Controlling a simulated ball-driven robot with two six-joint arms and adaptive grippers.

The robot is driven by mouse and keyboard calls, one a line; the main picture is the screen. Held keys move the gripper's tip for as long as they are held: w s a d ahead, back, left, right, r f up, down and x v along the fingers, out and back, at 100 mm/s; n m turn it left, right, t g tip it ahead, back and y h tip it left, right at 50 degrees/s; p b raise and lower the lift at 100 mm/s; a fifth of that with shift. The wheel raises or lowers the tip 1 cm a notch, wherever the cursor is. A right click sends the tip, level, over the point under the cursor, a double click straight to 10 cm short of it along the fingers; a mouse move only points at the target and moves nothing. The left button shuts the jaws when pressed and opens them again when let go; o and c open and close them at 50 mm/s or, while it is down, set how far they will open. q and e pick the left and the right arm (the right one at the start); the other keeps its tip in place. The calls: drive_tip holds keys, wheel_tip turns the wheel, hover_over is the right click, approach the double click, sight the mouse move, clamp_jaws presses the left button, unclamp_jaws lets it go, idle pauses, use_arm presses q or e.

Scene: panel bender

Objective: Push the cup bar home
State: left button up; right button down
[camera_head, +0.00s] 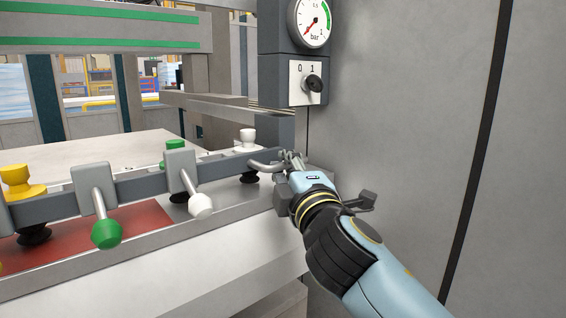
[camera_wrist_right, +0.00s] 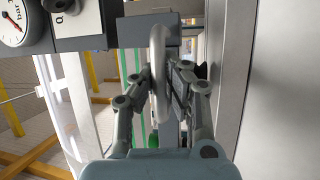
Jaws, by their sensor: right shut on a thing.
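The cup bar (camera_head: 140,184) is a long dark grey beam running from the left edge to the middle right in the head view. It carries black suction cups with yellow, green and white tops, and grey clamp blocks with green and white knobs. A pale curved handle (camera_head: 264,166) is at its right end; the handle also shows in the right wrist view (camera_wrist_right: 160,70). My right gripper (camera_head: 291,160) is at this handle, its fingers (camera_wrist_right: 158,88) on either side of it, shut on it. My left gripper is out of view.
A pressure gauge (camera_head: 312,22) and a 0/1 switch (camera_head: 306,83) sit on the post above the bar's right end. A red sheet (camera_head: 95,236) lies below the bar. A large grey wall panel (camera_head: 425,110) stands close on the right.

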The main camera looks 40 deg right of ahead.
sight(270, 155)
drive_tip(key=shift+r, duration=0.3)
drive_tip(key=w, duration=0.4)
drive_tip(key=shift+w+a+r, duration=0.1)
drive_tip(key=shift+w+a, duration=0.1)
drive_tip(key=shift+w, duration=0.15)
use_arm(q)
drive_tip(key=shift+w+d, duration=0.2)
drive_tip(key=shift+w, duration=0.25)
use_arm(e)
drive_tip(key=shift+s+r, duration=0.1)
drive_tip(key=c, duration=1.3)
unclamp_jaws()
drive_tip(key=shift+s, duration=0.1)
drive_tip(key=shift+c, duration=0.2)
drive_tip(key=shift+f, duration=0.2)
